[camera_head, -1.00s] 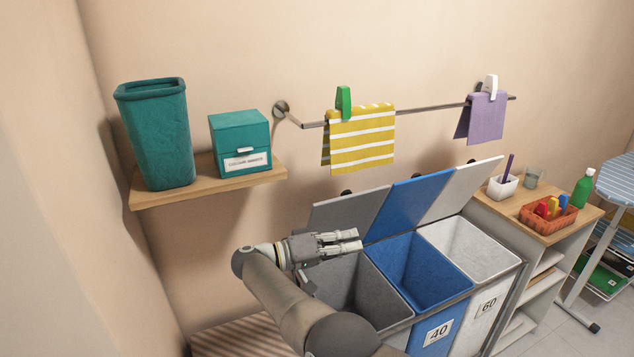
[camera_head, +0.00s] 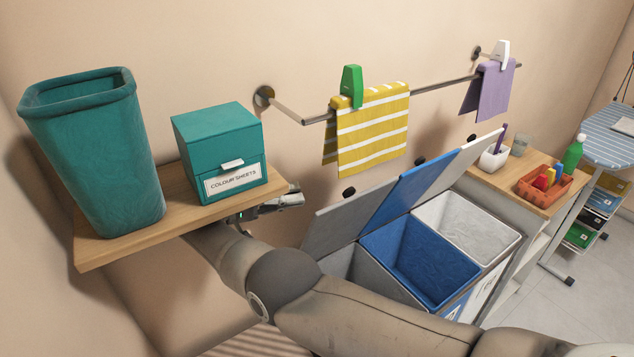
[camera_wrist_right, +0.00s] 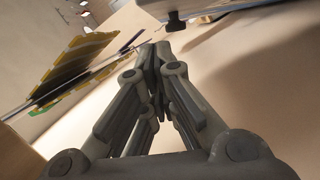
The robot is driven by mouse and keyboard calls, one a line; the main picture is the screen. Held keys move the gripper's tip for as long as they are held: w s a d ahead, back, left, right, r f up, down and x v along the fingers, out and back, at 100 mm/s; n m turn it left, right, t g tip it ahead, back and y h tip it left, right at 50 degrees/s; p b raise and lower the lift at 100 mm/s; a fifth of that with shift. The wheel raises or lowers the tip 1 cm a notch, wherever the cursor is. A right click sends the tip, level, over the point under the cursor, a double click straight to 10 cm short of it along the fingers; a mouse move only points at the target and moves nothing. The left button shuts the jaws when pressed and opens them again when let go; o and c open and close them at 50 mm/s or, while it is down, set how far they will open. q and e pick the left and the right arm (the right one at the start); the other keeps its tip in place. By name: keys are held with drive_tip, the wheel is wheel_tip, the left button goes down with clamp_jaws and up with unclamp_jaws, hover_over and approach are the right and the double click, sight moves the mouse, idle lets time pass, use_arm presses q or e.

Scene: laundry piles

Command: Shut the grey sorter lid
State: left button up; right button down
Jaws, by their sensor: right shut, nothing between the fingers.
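The laundry sorter has three bins side by side. Its grey lid (camera_head: 348,213) stands tilted up and open at the left, behind the grey bin (camera_head: 368,270). The grey bin is partly hidden by my right arm. The blue lid (camera_head: 402,190) and the pale lid (camera_head: 458,163) also stand open. My right gripper (camera_head: 299,198) is shut and empty, left of the grey lid and apart from it, by the right end of the wall shelf. Its closed fingers also show in the right wrist view (camera_wrist_right: 157,50). My left gripper is not in view.
The wooden shelf (camera_head: 170,228) holds a teal bin (camera_head: 95,150) and a teal box (camera_head: 220,150), close to my right gripper. A wall rail (camera_head: 440,84) with a yellow striped towel (camera_head: 372,130) and a purple cloth (camera_head: 490,92) runs above the lids.

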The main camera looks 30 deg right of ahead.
drive_tip(key=d+p, duration=0.2)
drive_tip(key=d, duration=0.1)
drive_tip(key=s+d+p, duration=0.1)
drive_tip(key=d+p, duration=0.1)
drive_tip(key=d, duration=0.1)
drive_tip(key=d+p, duration=0.1)
drive_tip(key=d, duration=0.2)
drive_tip(key=shift+s+d+f+p, duration=0.15)
drive_tip(key=shift+d+f+p, duration=0.1)
drive_tip(key=shift+d+p, duration=0.15)
drive_tip(key=shift+d+f, duration=0.1)
